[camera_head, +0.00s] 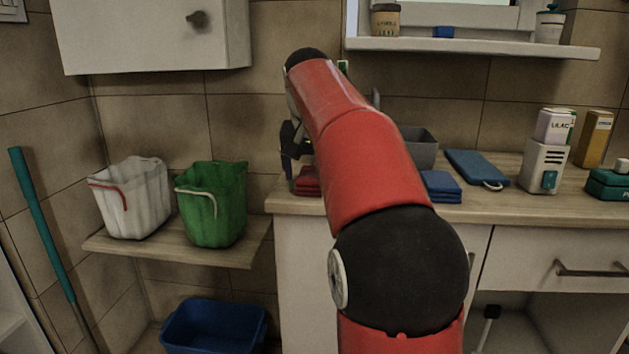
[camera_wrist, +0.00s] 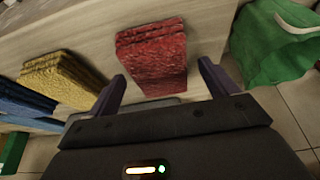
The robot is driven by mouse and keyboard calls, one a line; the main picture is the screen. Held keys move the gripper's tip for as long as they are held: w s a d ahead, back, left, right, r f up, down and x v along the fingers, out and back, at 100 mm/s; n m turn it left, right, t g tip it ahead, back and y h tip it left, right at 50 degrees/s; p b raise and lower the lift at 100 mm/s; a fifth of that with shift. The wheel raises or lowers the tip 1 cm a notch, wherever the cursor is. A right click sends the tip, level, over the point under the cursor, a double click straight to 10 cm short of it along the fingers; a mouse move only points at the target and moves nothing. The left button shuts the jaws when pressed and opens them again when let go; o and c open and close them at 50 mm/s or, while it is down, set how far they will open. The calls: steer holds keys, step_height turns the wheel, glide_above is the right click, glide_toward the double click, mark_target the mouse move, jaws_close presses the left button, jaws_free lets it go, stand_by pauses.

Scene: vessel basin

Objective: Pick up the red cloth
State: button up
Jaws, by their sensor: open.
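The red cloth (camera_wrist: 152,55) lies folded on the wooden counter in the wrist view, ahead of my gripper and between the lines of its two fingers. In the head view the red cloth (camera_head: 307,181) shows at the counter's left end, partly hidden by my arm. My gripper (camera_wrist: 163,88) is open, with its purple fingers apart and nothing held between them. In the head view my gripper (camera_head: 290,160) is a dark shape just left of and above the cloth, partly hidden by my arm.
A folded yellow cloth (camera_wrist: 62,78) and blue cloth (camera_wrist: 22,104) lie left of the red one. A grey basin (camera_head: 421,150) and blue board (camera_head: 476,167) sit behind on the counter (camera_head: 510,207).

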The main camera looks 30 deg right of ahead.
steer(key=shift+f, duration=0.25)
stand_by(0.4)
steer(key=c, duration=1.1)
steer(key=shift+o, duration=0.2)
steer(key=shift+r, duration=0.1)
